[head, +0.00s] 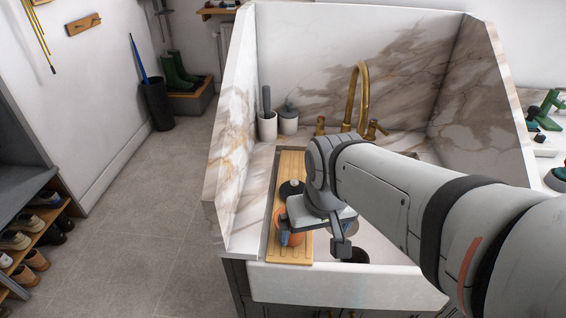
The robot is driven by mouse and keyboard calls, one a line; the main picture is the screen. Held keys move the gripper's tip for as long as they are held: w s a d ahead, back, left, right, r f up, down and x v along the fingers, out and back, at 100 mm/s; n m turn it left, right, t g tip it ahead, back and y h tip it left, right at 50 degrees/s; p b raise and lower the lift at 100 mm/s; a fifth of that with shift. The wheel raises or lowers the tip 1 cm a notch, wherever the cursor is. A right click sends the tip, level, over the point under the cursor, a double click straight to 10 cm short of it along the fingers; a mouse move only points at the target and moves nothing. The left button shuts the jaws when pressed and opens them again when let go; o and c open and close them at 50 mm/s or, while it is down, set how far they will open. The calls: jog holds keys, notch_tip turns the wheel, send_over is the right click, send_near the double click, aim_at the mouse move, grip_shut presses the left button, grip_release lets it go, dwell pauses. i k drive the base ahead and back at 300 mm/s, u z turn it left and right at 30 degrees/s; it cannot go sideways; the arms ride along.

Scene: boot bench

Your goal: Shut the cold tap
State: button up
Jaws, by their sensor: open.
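A brass tap (357,90) with a tall curved spout stands at the back of the marble-surrounded sink (330,283). It has a left handle (320,126) and a right handle (376,129), one each side of the spout. I cannot tell which is cold, or whether water runs, as my arm hides the area below the spout. My gripper (313,238) is open, its fingers apart, over the front left of the sink and well in front of the tap. No tap handle is between the fingers.
A wooden board (291,164) lies across the sink's left side, with a dark round item (291,189) and an orange item (290,238) near my gripper. A white cup (267,124) and a lidded pot (288,121) stand behind. Marble walls enclose the sink's back and sides.

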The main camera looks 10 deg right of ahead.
aim_at(373, 122)
jog(key=u, duration=1.4)
jog(key=k, duration=1.6)
jog(key=z, duration=1.55)
jog(key=i, duration=1)
